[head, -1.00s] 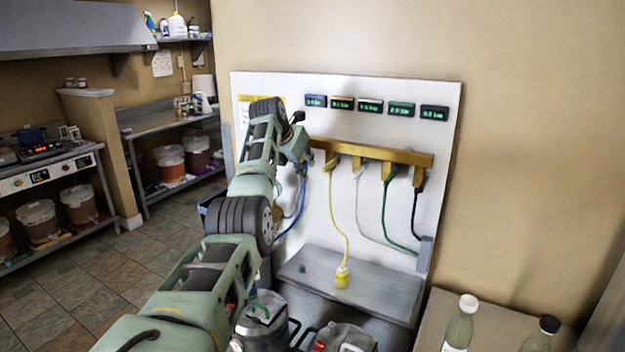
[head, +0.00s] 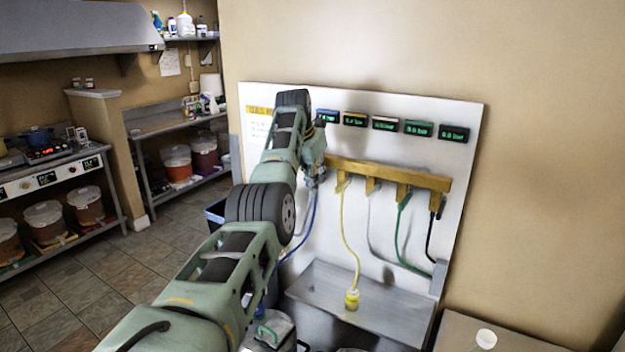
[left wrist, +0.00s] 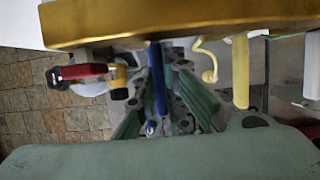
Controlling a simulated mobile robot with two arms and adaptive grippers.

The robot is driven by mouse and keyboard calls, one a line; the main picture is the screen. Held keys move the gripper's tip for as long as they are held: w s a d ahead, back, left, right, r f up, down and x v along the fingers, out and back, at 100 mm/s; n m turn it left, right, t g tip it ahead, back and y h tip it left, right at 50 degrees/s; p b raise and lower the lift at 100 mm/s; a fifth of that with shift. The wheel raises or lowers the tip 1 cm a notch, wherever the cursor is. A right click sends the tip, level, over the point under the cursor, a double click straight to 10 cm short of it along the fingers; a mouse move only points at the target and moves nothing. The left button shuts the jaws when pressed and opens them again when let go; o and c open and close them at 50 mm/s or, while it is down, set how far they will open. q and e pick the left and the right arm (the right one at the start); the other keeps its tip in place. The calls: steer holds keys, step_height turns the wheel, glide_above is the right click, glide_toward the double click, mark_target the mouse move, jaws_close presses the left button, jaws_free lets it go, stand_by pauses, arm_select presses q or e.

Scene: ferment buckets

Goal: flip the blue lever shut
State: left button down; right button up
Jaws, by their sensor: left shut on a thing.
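The blue lever (left wrist: 158,82) shows in the left wrist view as a narrow blue bar hanging below the yellow manifold (left wrist: 190,18). My left gripper (left wrist: 166,112) is around it, with a dark green finger on each side, and is shut on it. In the head view my left gripper (head: 317,176) is at the left end of the manifold (head: 395,176). My own arm hides the lever there. A blue hose (head: 312,215) runs down below the gripper. My right gripper is not in view.
Yellow, white, green and black hoses hang from the manifold. The yellow hose ends at a yellow fitting (head: 352,299) on a grey shelf (head: 385,306). A red-handled fitting (left wrist: 83,72) is left of my fingers. Small displays (head: 386,124) line the panel above.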

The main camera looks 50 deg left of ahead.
arm_select(q)
steer(key=c, duration=1.8)
jaws_free()
steer(key=shift+w, duration=0.1)
steer(key=shift+c, duration=0.2)
steer(key=shift+r, duration=0.1)
steer(key=v, duration=1.1)
steer(key=shift+r, duration=0.35)
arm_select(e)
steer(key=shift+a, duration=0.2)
arm_select(q)
steer(key=shift+s+f, duration=0.1)
steer(key=shift+s, duration=0.15)
